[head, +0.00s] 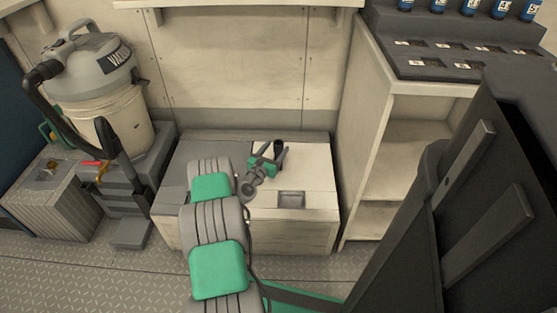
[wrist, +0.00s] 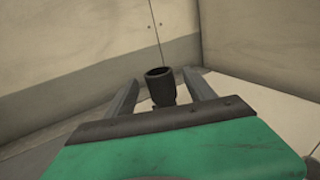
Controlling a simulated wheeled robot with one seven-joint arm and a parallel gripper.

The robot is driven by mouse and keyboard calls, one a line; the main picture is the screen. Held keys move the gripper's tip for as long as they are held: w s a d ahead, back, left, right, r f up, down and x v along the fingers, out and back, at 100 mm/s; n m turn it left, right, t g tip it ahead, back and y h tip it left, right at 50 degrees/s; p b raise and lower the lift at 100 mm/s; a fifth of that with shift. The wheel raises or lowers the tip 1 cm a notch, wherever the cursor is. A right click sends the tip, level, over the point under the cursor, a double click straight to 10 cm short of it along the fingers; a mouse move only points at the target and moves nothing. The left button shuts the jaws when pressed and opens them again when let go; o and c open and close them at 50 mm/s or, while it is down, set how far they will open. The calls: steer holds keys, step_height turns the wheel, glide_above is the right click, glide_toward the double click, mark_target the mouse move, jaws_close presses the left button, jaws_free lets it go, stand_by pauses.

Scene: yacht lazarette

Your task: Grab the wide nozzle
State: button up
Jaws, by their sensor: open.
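A dark grey, round, open-topped piece, which I take to be the wide nozzle (wrist: 160,88), stands upright in the wrist view. It shows in the head view (head: 278,146) as a small dark shape over the pale locker top. My gripper (head: 272,153) is open, and its two fingers lie on either side of the nozzle in the wrist view (wrist: 161,79). I cannot tell whether a finger touches it. The lower part of the nozzle is hidden behind the gripper's body.
The low locker (head: 300,235) has a small square recess (head: 291,200) in its top. A vacuum (head: 95,75) with a black hose stands at left beside a ribbed grey box (head: 50,200). An open shelf unit (head: 400,150) stands at right, with bottles (head: 468,6) on its stepped top.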

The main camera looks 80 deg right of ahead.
mark_target(281, 143)
steer(key=x, duration=0.1)
steer(key=b+x, duration=0.1)
steer(key=x, duration=0.3)
steer(key=shift+f+b, duration=0.25)
steer(key=shift+b, duration=0.15)
steer(key=shift+d+r, duration=0.15)
steer(key=shift+d, duration=0.25)
steer(key=shift+c, duration=0.2)
jaws_close()
